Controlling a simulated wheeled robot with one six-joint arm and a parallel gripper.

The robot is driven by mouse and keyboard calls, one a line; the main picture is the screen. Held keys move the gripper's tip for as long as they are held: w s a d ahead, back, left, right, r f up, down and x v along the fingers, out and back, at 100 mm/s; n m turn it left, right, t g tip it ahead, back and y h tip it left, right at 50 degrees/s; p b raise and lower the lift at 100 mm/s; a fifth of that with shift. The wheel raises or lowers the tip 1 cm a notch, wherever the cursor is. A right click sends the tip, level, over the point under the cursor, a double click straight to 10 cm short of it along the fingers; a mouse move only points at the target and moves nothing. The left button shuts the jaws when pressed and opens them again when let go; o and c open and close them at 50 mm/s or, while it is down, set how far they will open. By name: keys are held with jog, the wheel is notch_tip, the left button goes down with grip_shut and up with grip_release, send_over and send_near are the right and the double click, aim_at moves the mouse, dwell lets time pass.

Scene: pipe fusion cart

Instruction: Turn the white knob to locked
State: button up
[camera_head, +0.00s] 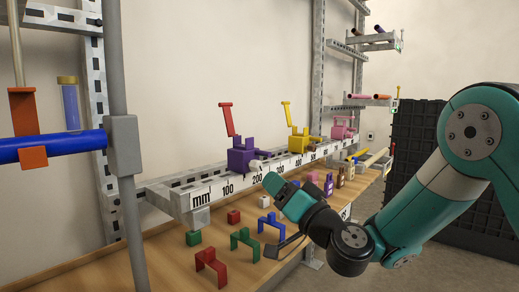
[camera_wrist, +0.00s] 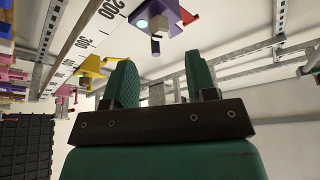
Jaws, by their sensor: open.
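The purple clamp (camera_head: 241,155) sits on the ruled metal rail, with a red lever (camera_head: 226,119) raised above it. A small white knob (camera_head: 254,165) is on the clamp's front side; its turn position is too small to read. My gripper (camera_head: 270,180) is just in front of and below the knob, apparently apart from it. In the wrist view, the two green fingers of my gripper (camera_wrist: 161,74) stand apart with nothing between them. The purple clamp (camera_wrist: 170,13) shows beyond them at the top, upside down, with a pale round part on it.
A yellow clamp (camera_head: 298,141) and a pink clamp (camera_head: 343,130) sit farther right along the rail (camera_head: 208,195). A wooden shelf (camera_head: 165,262) below holds several coloured brackets and blocks. A grey post (camera_head: 122,150) with a blue pipe (camera_head: 75,145) stands at the left.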

aim_at(259, 168)
jog(key=p+x, duration=0.6)
jog(key=shift+w+a+r+p, duration=0.1)
jog(key=shift+r+p, duration=0.2)
jog(key=shift+w+a+p, duration=0.3)
jog(key=shift+w+a, duration=0.05)
jog(key=shift+w, duration=0.1)
jog(key=shift+c, duration=0.2)
